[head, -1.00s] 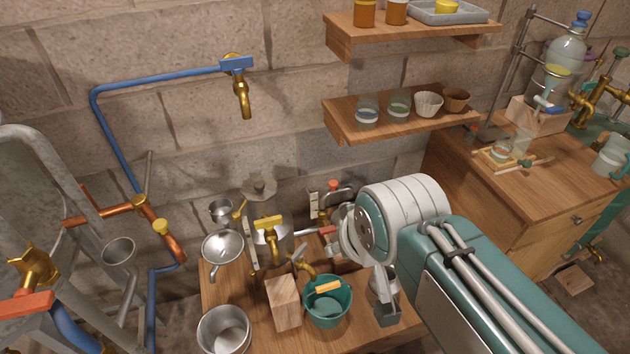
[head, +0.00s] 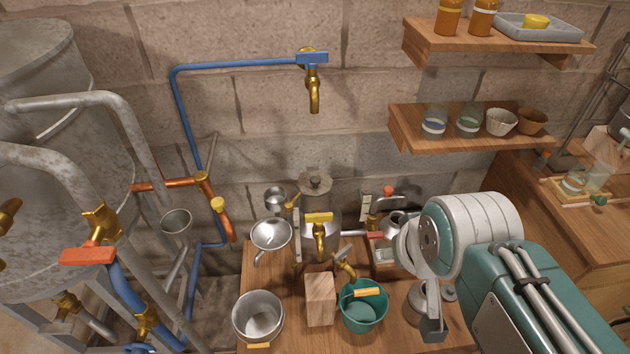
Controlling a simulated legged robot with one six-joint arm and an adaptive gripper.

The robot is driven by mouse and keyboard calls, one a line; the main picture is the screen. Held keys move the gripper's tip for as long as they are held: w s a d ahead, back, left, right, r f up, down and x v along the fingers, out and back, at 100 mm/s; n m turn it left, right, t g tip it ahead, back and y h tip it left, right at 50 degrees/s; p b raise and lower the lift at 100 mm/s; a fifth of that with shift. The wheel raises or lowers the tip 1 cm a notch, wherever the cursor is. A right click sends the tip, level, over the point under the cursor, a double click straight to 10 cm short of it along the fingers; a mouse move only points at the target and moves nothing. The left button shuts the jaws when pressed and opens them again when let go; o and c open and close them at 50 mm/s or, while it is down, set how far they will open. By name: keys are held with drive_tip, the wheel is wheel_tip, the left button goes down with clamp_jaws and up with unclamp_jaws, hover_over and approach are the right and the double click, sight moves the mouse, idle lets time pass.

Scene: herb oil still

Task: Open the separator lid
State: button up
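The separator appears to be the grey metal vessel (head: 321,212) at the back of the wooden table, behind a yellow-handled brass tap. Its round lid (head: 315,184) with a dark knob sits on top and looks closed. My arm comes in from the lower right, and its wrist is to the right of the vessel, apart from it. A grey end part of my gripper (head: 432,325) points down above the table's right side. The fingers are mostly hidden or hard to make out, so I cannot see their opening or anything held.
On the table (head: 287,338) are a metal pot (head: 258,317), a wooden block (head: 320,298), a teal bucket (head: 363,310) and a funnel (head: 271,236). A blue pipe (head: 240,64) and brass tap are above. Shelves (head: 470,150) hang at right; a large tank (head: 45,150) stands left.

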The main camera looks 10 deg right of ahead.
drive_tip(key=w+a+r+n+g, duration=0.1)
drive_tip(key=w+r+n, duration=0.2)
drive_tip(key=w, duration=0.6)
drive_tip(key=n+g+y, duration=0.3)
drive_tip(key=n+y, duration=0.1)
drive_tip(key=n, duration=0.8)
hover_over(316, 179)
drive_tip(key=s+d, duration=0.1)
drive_tip(key=d, duration=0.3)
wheel_tip(316, 179, down, 14)
drive_tip(key=x, duration=1)
drive_tip(key=shift+s+a+f, duration=0.2)
drive_tip(key=shift+f, duration=0.05)
drive_tip(key=shift+c, duration=0.3)
clamp_jaws()
